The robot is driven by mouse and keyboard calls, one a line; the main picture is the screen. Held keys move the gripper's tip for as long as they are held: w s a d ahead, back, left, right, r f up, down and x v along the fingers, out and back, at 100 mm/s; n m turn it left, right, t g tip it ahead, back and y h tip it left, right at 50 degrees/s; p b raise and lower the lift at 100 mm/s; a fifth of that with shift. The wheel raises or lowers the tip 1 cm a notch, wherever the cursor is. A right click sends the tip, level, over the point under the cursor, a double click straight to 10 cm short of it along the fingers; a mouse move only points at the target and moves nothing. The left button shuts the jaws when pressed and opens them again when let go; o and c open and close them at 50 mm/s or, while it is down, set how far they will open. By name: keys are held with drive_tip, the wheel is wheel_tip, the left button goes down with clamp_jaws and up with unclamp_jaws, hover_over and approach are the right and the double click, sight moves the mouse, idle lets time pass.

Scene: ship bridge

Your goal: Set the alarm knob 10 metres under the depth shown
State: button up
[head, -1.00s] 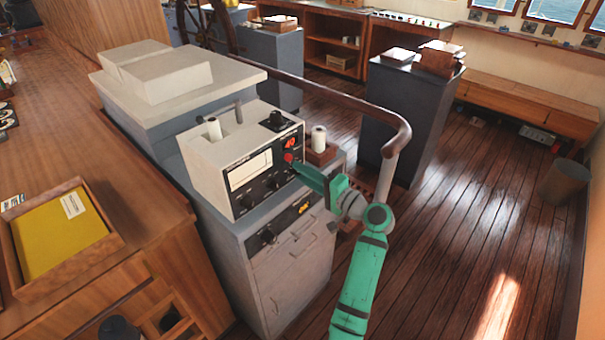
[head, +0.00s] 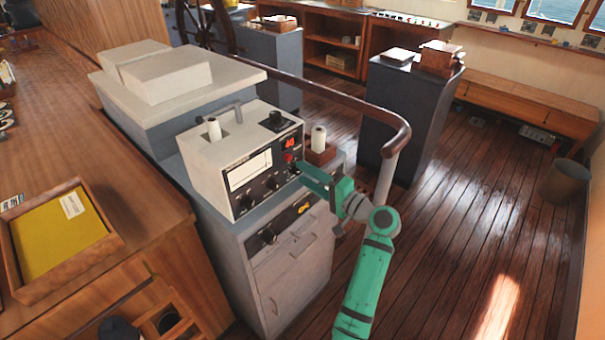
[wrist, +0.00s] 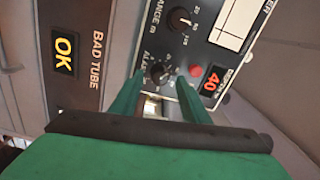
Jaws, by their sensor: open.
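The depth sounder (head: 205,165) is a pale box with a black front panel on a grey cabinet. Its red display (wrist: 212,80) reads 40 in the wrist view; the display (head: 289,143) is small in the head view. The black alarm knob (wrist: 158,73) shows between my fingertips in the wrist view; its pointer setting is too small to read. My gripper (wrist: 160,82) is open, with a green finger on either side of the knob in the picture. I cannot tell whether they touch it. In the head view my gripper (head: 301,171) is close to the panel's right side.
A red button (wrist: 195,71) sits right of the right fingertip. The range knob (wrist: 181,18) is above. A lit OK sign (wrist: 63,53) is beside BAD TUBE lettering. A brown handrail (head: 320,92) curves behind my arm. Wooden floor (head: 460,230) is open at right.

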drive_tip(key=v, duration=0.9)
drive_tip(key=s+a+f+m+h, duration=0.1)
drive_tip(key=s+a+f+h, duration=0.15)
drive_tip(key=f, duration=0.65)
drive_tip(key=s+a+f+m+h, duration=0.1)
drive_tip(key=s+f+m+h, duration=0.15)
drive_tip(key=f, duration=0.65)
drive_tip(key=s+a+f+n+h, duration=0.15)
drive_tip(key=s+f+h, duration=0.45)
drive_tip(key=s+f, duration=0.7)
drive_tip(key=s+a+r+n+h, duration=0.1)
drive_tip(key=s+n, duration=0.1)
drive_tip(key=s, duration=0.7)
drive_tip(key=s+a+r+n+h, duration=0.1)
drive_tip(key=s+r+h, duration=0.1)
drive_tip(key=s, duration=0.6)
drive_tip(key=s+a+r+n+t, duration=0.1)
drive_tip(key=s+a+r+n, duration=0.1)
drive_tip(key=s+r, duration=0.4)
drive_tip(key=s+a+r+n+t+y, duration=0.1)
drive_tip(key=s+a+r+n, duration=0.1)
drive_tip(key=s+r+n, duration=0.2)
drive_tip(key=s+r, duration=0.1)
drive_tip(key=s, duration=0.2)
drive_tip(key=shift+r+t, duration=0.3)
drive_tip(key=shift+r, duration=0.1)
